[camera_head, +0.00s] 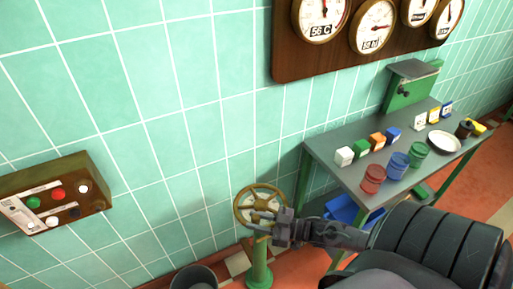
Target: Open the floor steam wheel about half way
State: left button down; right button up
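The floor steam wheel (244,208) is a brass spoked handwheel on top of a green post (260,264) standing on the floor by the tiled wall. My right arm comes in from the lower right, and my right gripper (262,217) is at the right part of the wheel's rim. The fingers overlap the rim in the picture. I cannot tell whether they are closed on it or only touch it. My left gripper is not in view.
A green-grey table (330,158) with coloured blocks, cups and a plate (443,141) stands at right. A blue bin (345,211) is below it. A dark bucket (194,277) is left of the post. A button box (52,195) and a gauge board (284,62) are on the wall.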

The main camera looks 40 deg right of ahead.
jog(key=shift+o, duration=1.3)
jog(key=shift+r, duration=0.1)
jog(key=shift+s+d, duration=0.1)
jog(key=v, duration=0.7)
jog(key=shift+s+d+b, duration=0.2)
jog(key=shift+s+b, duration=0.05)
jog(key=shift+b, duration=0.05)
